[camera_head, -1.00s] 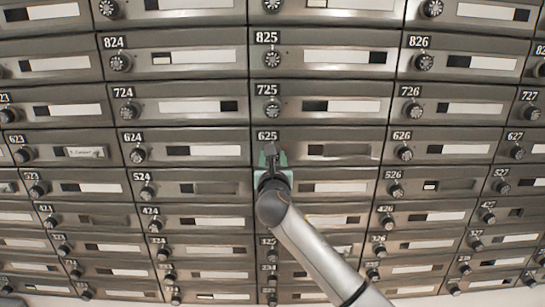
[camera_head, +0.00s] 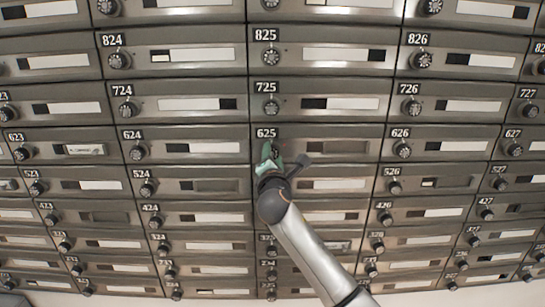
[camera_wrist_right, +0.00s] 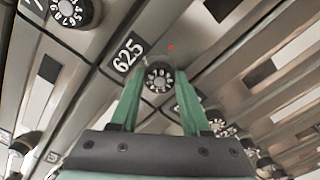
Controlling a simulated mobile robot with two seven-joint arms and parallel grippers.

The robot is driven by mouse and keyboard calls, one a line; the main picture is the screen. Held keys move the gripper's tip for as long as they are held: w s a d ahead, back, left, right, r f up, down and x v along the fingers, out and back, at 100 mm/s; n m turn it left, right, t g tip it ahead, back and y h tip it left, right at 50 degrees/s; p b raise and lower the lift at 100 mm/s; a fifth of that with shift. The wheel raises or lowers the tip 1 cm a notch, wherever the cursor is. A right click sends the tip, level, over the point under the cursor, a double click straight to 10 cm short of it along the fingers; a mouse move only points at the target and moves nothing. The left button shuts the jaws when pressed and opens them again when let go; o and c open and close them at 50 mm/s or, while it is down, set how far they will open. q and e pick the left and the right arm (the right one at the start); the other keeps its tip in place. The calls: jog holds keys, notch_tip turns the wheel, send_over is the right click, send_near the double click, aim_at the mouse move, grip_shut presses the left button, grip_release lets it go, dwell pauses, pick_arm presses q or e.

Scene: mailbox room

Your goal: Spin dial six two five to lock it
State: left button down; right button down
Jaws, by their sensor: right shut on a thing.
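The dial of mailbox 625 (camera_wrist_right: 159,78) is a round black knob with white numbers, below and beside its 625 label (camera_wrist_right: 128,54). In the head view the label (camera_head: 267,133) shows above my right gripper (camera_head: 272,152), which covers most of the dial. My right gripper (camera_wrist_right: 158,85) has green fingers, one on each side of the dial, shut on it. The mailbox 625 door (camera_head: 345,147) is flush with its neighbours. My left gripper is not in view.
Rows of metal mailboxes with similar dials surround it, such as 725 (camera_head: 271,105) above, 624 (camera_head: 138,151) to the left and 626 (camera_head: 402,151) to the right. Neighbouring dials stick out slightly from the wall.

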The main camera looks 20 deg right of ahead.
jog(key=m+b, duration=0.1)
jog(key=m, duration=0.4)
jog(key=shift+f+m, duration=0.15)
jog(key=shift+m, duration=0.25)
jog(key=m+b, duration=0.2)
jog(key=m, duration=0.4)
jog(key=shift+f+b, duration=0.15)
jog(key=shift+b, duration=0.2)
jog(key=m+b, duration=0.2)
jog(key=m, duration=0.4)
jog(key=shift+m, duration=0.3)
jog(key=m+b, duration=0.1)
jog(key=m, duration=0.3)
jog(key=shift+m, duration=0.3)
jog(key=shift+a, duration=0.1)
jog(key=shift+c, duration=1.9)
grip_release()
